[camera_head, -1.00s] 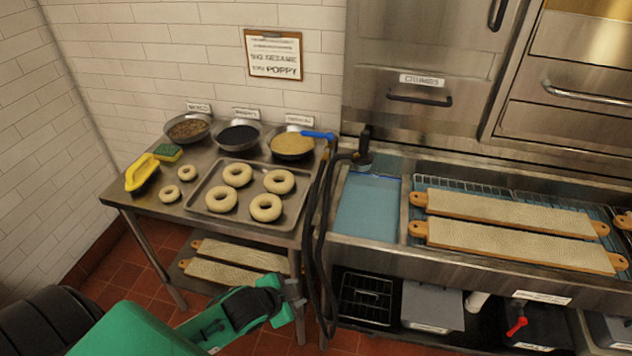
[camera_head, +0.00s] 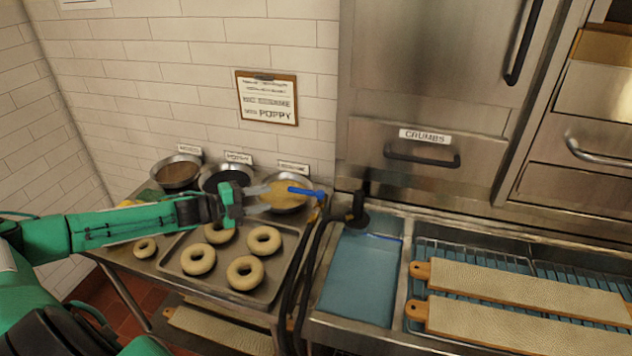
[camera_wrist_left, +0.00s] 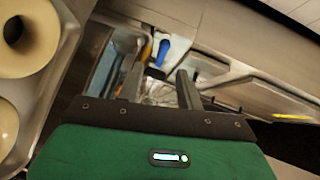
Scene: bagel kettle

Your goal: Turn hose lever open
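The hose lever (camera_head: 303,192) is a blue handle at the right edge of the yellow topping bowl in the head view, on a fitting above the black hose (camera_head: 316,245). It also shows in the left wrist view (camera_wrist_left: 163,52), ahead of the gap between my fingers, with a yellow-orange part beside it. My left gripper (camera_head: 262,198) is open and points right at the lever from a short distance. It is over the back of the worktable, in front of the bowls. I see no contact with the lever. My right gripper is in neither view.
A tray (camera_head: 178,266) of bagels lies under my left arm. Topping bowls, one at the far left (camera_head: 176,174), line the wall. A sink of blue water (camera_head: 358,275) and long boards (camera_head: 515,290) are at the right. Steel drawers stand behind.

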